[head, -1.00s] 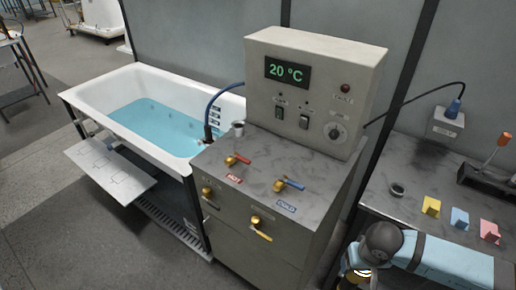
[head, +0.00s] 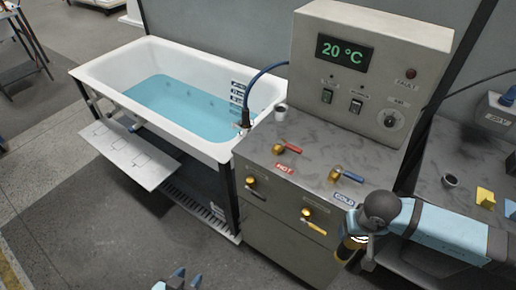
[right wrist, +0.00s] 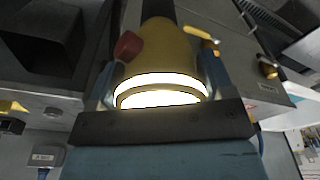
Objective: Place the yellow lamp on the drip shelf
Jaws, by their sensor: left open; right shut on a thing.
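The yellow lamp (right wrist: 165,55) is held in my right gripper (right wrist: 160,85), its glowing ring between the two blue fingers in the right wrist view. In the head view the lamp (head: 350,248) shows only partly beside my right arm, in front of the control cabinet. My left gripper (head: 178,281) is open and empty at the bottom edge, only its tips in view. A pale board with drawn outlines (head: 125,152) sticks out from the tub's near side. A dark slatted shelf (head: 195,205) lies low under the tub. I cannot tell which is the drip shelf.
The white bathtub (head: 150,125) holds blue water. The control cabinet (head: 290,215) has hot and cold levers and knobs on its front. The floor before the tub is clear.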

